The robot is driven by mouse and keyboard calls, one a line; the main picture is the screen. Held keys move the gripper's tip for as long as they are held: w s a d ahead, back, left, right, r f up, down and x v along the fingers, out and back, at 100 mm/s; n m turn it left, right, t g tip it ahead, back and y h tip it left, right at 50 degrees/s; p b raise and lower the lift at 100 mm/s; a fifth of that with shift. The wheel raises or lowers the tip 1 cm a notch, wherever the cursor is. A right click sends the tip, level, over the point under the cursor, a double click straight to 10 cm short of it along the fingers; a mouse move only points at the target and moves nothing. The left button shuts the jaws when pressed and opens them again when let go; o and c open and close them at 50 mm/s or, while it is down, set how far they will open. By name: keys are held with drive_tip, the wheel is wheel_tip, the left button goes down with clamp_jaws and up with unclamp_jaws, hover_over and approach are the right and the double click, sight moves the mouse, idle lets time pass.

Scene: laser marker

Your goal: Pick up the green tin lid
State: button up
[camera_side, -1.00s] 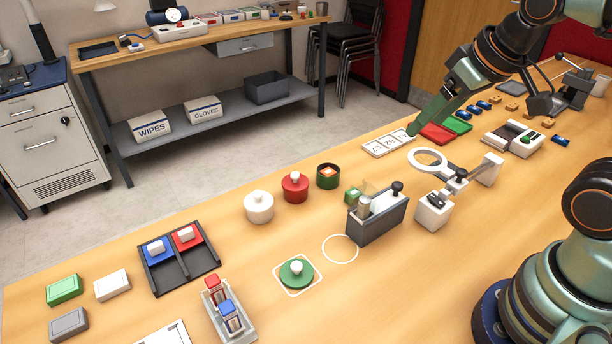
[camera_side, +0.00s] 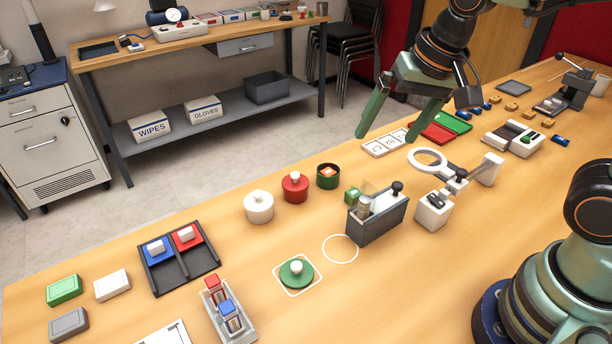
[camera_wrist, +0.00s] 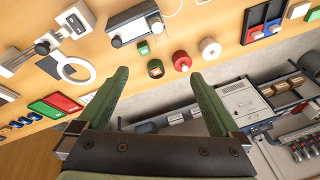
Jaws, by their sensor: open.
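The green tin lid (camera_side: 296,272) is a round green disc with a white knob. It lies flat inside a white rounded square outline on the table in the side view. An open green tin (camera_side: 328,176) with an orange item inside stands further back, and it also shows in the wrist view (camera_wrist: 155,69). My gripper (camera_side: 392,136) is open and empty, raised above the back of the table, well up and right of the lid. Its two green fingers (camera_wrist: 158,88) are spread in the wrist view. I cannot make out the lid in the wrist view.
A red tin (camera_side: 295,188) and a white tin (camera_side: 259,207) stand beside the green tin. A dark grey holder box (camera_side: 377,222) and a magnifier ring (camera_side: 427,161) stand between my gripper and the lid. An empty white circle (camera_side: 340,249) is drawn beside the lid.

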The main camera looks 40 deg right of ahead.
drive_tip(key=w+a+f+m+g, duration=0.2)
drive_tip(key=a+f+m, duration=0.4)
drive_tip(key=a, duration=0.4)
drive_tip(key=m+g, duration=0.2)
drive_tip(key=m, duration=0.5)
hover_over(296, 265)
wheel_tip(296, 265, down, 6)
drive_tip(key=shift+h, duration=0.4)
wheel_tip(296, 265, down, 12)
drive_tip(key=shift+r, duration=0.25)
drive_tip(key=shift+c, duration=0.3)
drive_tip(key=c, duration=1.1)
drive_tip(key=shift+r, duration=0.15)
